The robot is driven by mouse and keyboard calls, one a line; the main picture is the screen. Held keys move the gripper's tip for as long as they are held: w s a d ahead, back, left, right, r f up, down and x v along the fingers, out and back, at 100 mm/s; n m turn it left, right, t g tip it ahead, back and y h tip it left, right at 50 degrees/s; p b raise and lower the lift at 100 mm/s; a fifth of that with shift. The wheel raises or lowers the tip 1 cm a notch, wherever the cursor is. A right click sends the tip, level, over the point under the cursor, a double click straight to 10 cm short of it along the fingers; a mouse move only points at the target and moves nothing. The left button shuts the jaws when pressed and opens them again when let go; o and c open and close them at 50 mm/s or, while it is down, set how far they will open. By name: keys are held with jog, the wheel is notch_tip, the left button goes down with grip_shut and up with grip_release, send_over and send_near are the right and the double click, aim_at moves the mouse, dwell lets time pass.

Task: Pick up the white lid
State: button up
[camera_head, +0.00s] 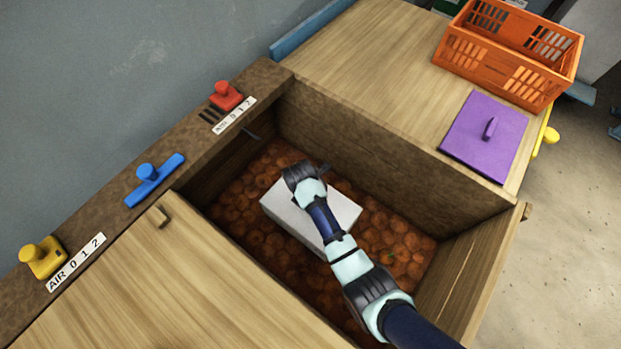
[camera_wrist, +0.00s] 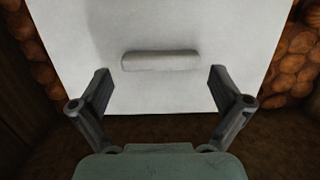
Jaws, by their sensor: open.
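The white lid (camera_head: 343,209) is a flat rectangular plate down in the wooden bin, partly hidden by my arm in the head view. In the wrist view the lid (camera_wrist: 200,25) fills the upper middle and has a white bar handle (camera_wrist: 160,61) standing on it. My gripper (camera_wrist: 160,84) is open, one finger on each side of the handle and nearer the bottom of the picture. The fingers hold nothing. I cannot tell how high they are above the lid. In the head view my gripper's fingertips are hidden behind the wrist.
Round reddish-brown pieces (camera_head: 400,245) surround the lid. Wooden bin walls (camera_head: 385,165) rise around it. A purple lid (camera_head: 485,135) and an orange crate (camera_head: 500,75) rest on the wooden top. Red (camera_head: 226,96), blue (camera_head: 150,178) and yellow (camera_head: 42,258) handles line the left ledge.

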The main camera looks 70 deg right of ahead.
notch_tip(320, 180, down, 3)
jog(key=shift+s+d+r, duration=0.1)
jog(key=shift+d+r, duration=0.05)
jog(key=shift+r, duration=0.2)
jog(key=shift+c, duration=0.2)
jog(key=c, duration=0.9)
jog(key=shift+o, duration=0.2)
notch_tip(320, 180, up, 20)
jog(key=p, duration=0.8)
jog(key=shift+p, duration=0.4)
